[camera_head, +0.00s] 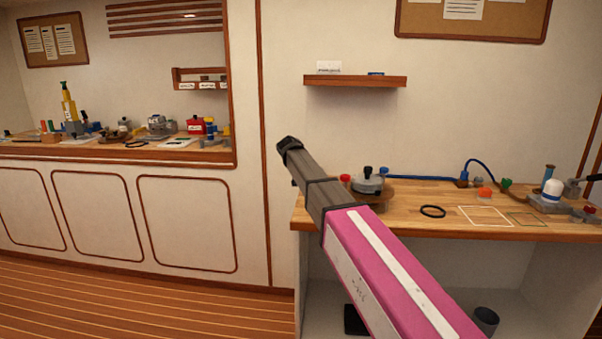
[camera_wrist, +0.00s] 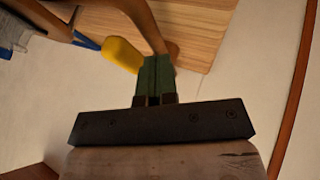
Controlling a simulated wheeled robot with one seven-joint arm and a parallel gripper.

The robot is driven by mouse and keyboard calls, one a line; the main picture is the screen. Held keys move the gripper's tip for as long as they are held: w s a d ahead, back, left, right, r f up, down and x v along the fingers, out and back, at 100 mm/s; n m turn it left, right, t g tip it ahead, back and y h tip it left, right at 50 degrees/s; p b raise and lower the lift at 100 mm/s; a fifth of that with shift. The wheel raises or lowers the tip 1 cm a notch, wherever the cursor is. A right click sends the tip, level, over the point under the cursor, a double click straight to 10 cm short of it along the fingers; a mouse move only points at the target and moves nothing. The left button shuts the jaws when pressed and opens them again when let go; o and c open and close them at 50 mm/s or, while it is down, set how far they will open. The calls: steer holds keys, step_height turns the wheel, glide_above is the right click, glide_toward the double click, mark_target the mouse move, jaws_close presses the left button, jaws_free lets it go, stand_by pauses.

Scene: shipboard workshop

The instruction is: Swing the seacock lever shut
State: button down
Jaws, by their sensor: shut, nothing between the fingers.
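My gripper (camera_wrist: 156,60) is shut and empty; its dark green fingers are together in the wrist view. A rounded yellow grip (camera_wrist: 122,55) lies just left of the fingertips, with a small gap showing; it looks like the seacock lever's handle, but I cannot be sure. A brown curved part (camera_wrist: 148,25) passes behind the fingers. In the head view my arm reaches up and left, and its dark end is near the bench's left end. The yellow grip does not show there. The lever's angle is unclear.
The wooden workbench (camera_head: 460,228) holds a grey round fitting (camera_head: 369,184), a blue hose (camera_head: 420,178), a black ring (camera_head: 433,211) and a white-and-blue device (camera_head: 552,190). A wall shelf (camera_head: 355,81) is above. A second bench (camera_head: 100,151) stands left.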

steer(key=shift+w+d, duration=0.1)
steer(key=shift+d, duration=0.9)
steer(key=shift+d, duration=0.1)
steer(key=shift+d+n, duration=0.25)
steer(key=shift+n, duration=0.05)
steer(key=shift+s+d+n+t+y, duration=0.15)
steer(key=shift+d+n+t+y, duration=0.15)
steer(key=shift+d+n, duration=0.2)
steer(key=shift+s+d+n+t+y, duration=0.2)
steer(key=shift+d+n+y, duration=0.1)
steer(key=shift+d+n, duration=0.2)
steer(key=shift+w+d+n+t+y, duration=0.15)
steer(key=shift+d+n+t+y, duration=0.15)
steer(key=shift+d+n+y, duration=0.35)
steer(key=shift+n, duration=0.25)
steer(key=shift+w+d, duration=0.25)
steer(key=shift+d, duration=0.4)
steer(key=shift+w+d, duration=0.25)
steer(key=shift+d, duration=0.4)
steer(key=shift+w+d, duration=0.25)
steer(key=shift+d, duration=0.4)
steer(key=shift+s, duration=0.1)
